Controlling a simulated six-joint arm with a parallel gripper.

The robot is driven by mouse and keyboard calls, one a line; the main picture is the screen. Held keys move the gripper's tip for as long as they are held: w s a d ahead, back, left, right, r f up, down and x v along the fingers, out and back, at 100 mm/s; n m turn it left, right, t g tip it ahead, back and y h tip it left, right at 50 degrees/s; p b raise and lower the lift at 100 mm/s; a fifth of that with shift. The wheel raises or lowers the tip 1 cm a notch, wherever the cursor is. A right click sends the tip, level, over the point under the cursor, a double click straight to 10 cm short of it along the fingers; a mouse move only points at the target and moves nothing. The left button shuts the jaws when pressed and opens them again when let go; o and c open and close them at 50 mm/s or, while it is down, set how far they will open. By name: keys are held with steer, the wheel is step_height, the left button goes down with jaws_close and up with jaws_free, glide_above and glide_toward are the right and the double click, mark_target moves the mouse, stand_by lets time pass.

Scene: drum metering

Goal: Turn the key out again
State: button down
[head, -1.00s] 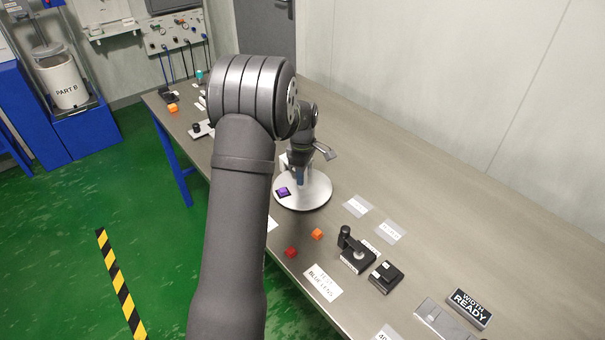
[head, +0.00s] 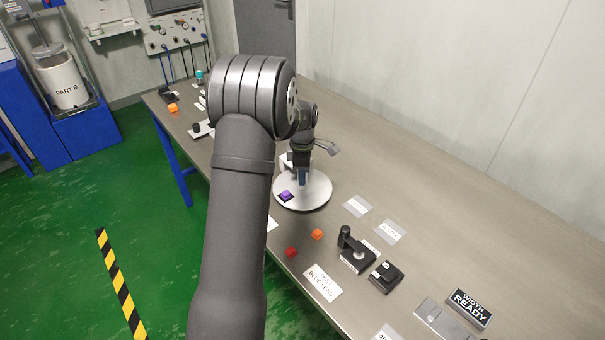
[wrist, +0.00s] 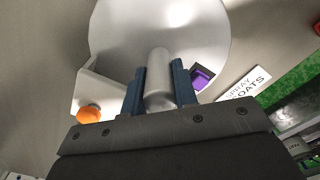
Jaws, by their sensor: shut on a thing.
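My gripper (head: 303,180) is over the round light-grey plate (head: 318,193) on the bench. In the wrist view my gripper's blue fingers (wrist: 160,92) are shut on a smooth grey cylinder (wrist: 160,75), one finger on each side. The cylinder stands over the plate (wrist: 205,35). No separate key shape can be made out, and the cylinder's lower end is hidden. A purple block (head: 286,195) sits on a dark pad at the plate's near edge; it also shows right of the fingers in the wrist view (wrist: 201,78).
A pale bracket with an orange knob (wrist: 88,114) is left of the fingers in the wrist view. Orange (head: 317,234) and red (head: 291,252) blocks, a black lever device (head: 356,252) and a black box (head: 386,277) lie nearer.

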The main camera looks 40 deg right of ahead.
steer(key=c, duration=1.4)
jaws_free()
steer(key=shift+c, duration=0.2)
step_height(320, 180, up, 17)
steer(key=shift+r, duration=0.2)
steer(key=shift+f, duration=0.1)
step_height(320, 180, down, 17)
steer(key=shift+f, duration=0.15)
